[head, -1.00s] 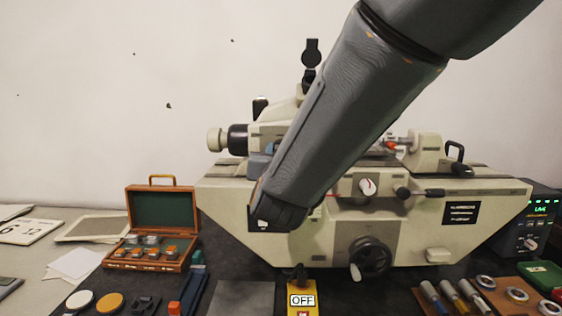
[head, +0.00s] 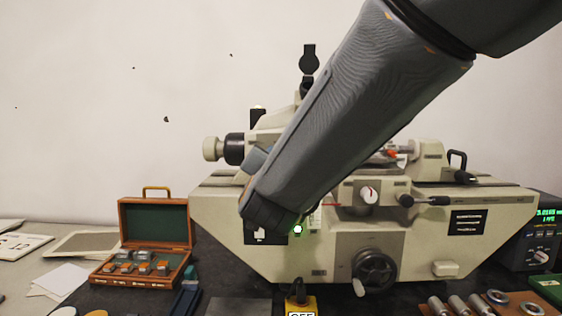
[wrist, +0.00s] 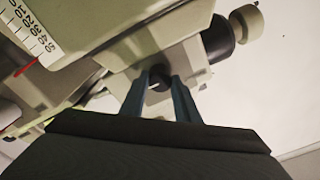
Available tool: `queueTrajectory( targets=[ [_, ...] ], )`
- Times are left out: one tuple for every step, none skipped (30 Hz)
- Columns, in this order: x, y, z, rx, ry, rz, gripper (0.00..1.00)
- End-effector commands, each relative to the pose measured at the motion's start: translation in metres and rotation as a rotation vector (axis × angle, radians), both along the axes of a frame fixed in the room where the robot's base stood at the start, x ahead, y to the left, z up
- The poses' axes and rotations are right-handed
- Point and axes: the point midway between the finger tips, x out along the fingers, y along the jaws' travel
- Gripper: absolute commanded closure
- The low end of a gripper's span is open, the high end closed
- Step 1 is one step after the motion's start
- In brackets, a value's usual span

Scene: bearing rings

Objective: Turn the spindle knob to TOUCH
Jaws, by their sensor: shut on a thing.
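A long cream measuring machine (head: 292,262) stands across the dark table, and my arm crosses in front of it. In the wrist view my gripper (wrist: 165,82) has its two blue-grey fingers on either side of a small dark knob (wrist: 158,84) on a cream block, and is shut on it. The fingers hide part of the knob, and I cannot read its marks or setting. In the head view my arm hides the fingertips and this knob. Another knob, with a white face and red mark (head: 369,195), shows on the machine's front.
A black and cream cylinder (head: 235,148) sticks out at the machine's left. A black handwheel (head: 373,272) is low on its front. An open wooden case (head: 155,240) stands to the left. A readout box (head: 530,240) with green digits stands at the right.

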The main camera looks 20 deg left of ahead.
Motion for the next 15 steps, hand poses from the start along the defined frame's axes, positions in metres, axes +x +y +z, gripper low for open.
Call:
queueTrajectory(
  targets=[
    [-0.0002,0.0002,-0.0008,0.0,0.002,0.0,0.94],
    [-0.0002,0.0002,-0.0008,0.0,0.002,0.0,0.94],
    [-0.0002,0.0002,-0.0008,0.0,0.002,0.0,0.94],
    [-0.0002,0.0002,-0.0008,0.0,0.002,0.0,0.94],
    [-0.0002,0.0002,-0.0008,0.0,0.002,0.0,0.94],
    [-0.0002,0.0002,-0.0007,0.0,0.002,0.0,0.94],
    [-0.0002,0.0002,-0.0007,0.0,0.002,0.0,0.94],
    [-0.0002,0.0002,-0.0007,0.001,0.002,0.001,0.94],
    [-0.0002,0.0002,-0.0007,0.001,0.002,0.001,0.7],
    [-0.0002,0.0002,-0.0007,0.001,0.002,0.001,0.65],
    [-0.0002,0.0001,-0.0006,0.001,0.002,0.001,0.6],
    [-0.0001,0.0002,-0.0006,0.0,0.002,0.001,0.53],
    [-0.0001,0.0002,-0.0005,0.0,0.001,0.001,0.53],
    [-0.0001,0.0001,-0.0004,0.0,0.001,0.001,0.53],
    [-0.0001,0.0001,-0.0004,0.0,0.001,0.001,0.53]
  ],
)
